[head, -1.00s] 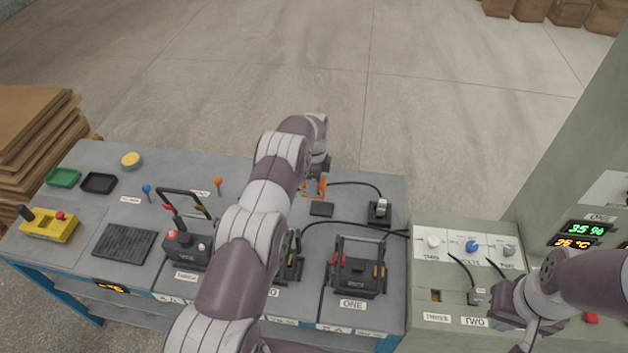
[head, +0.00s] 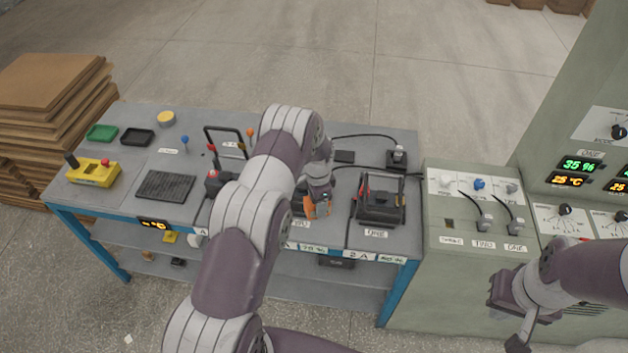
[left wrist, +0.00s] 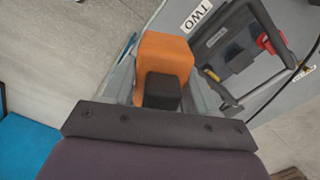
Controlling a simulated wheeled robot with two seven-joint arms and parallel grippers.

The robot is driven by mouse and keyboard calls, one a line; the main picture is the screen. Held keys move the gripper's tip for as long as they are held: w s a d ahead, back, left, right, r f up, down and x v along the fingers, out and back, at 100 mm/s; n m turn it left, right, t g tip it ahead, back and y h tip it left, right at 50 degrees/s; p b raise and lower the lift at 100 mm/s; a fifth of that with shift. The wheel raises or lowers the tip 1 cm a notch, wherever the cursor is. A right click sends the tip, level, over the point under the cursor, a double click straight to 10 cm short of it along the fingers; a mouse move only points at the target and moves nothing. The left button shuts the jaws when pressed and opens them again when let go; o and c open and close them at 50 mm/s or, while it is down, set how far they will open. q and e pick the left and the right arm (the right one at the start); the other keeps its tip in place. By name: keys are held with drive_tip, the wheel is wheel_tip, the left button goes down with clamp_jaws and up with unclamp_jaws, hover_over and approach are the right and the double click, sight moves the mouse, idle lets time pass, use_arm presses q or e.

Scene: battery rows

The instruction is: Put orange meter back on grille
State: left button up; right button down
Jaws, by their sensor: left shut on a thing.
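The orange meter (left wrist: 165,52), a block with a black part, sits between the fingers of my left gripper (left wrist: 163,88) in the left wrist view. My left gripper is shut on it. In the head view the meter (head: 326,208) is a small orange patch, largely hidden by my left arm, over the front of the bench near battery two. The dark ribbed grille (head: 165,186) lies bare on the left part of the bench, well left of the meter. My right gripper (head: 515,330) is low at the right, in front of the grey cabinet; its jaw opening is unclear.
Battery one (head: 381,203) stands right of the meter. Battery two (left wrist: 232,45) is beside the meter in the left wrist view. A raised-handle battery (head: 221,180) stands between the grille and my arm. A yellow control box (head: 93,172) is left of the grille.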

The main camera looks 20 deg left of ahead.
use_arm(q)
drive_tip(key=s+d+f+n, duration=0.2)
drive_tip(key=s+d+n, duration=0.1)
drive_tip(key=s, duration=0.3)
drive_tip(key=s+d+f+n, duration=0.2)
drive_tip(key=s+d+n, duration=0.1)
drive_tip(key=s+n, duration=0.3)
drive_tip(key=shift+s+d+f, duration=0.15)
drive_tip(key=shift+s+d, duration=0.2)
drive_tip(key=shift+s, duration=0.25)
